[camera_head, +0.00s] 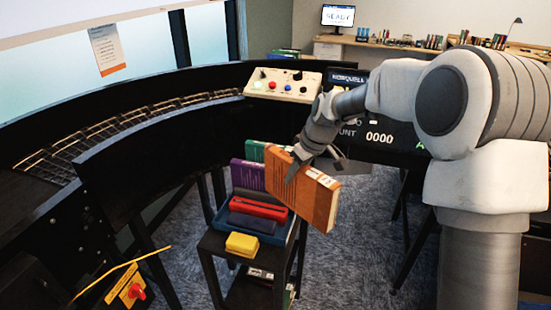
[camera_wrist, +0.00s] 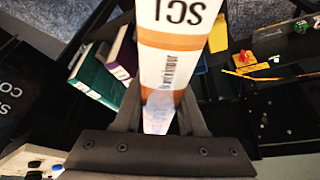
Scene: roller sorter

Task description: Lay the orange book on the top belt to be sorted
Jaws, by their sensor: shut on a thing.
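The orange book (camera_head: 318,200) is in my gripper (camera_head: 294,170), tilted, at the right side of the small black cart. In the wrist view the orange book (camera_wrist: 172,70) stands between my two fingers, its spine with a white "SCI" label facing the camera. My gripper (camera_wrist: 162,115) is shut on it. Whether the book is clear of the cart's tray cannot be told. The roller belt (camera_head: 105,128) curves along the left behind a high black side panel (camera_head: 150,150); the book is apart from it.
A control panel (camera_head: 283,85) with buttons stands at the belt's far end. A red knob (camera_head: 137,291) is at lower left.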

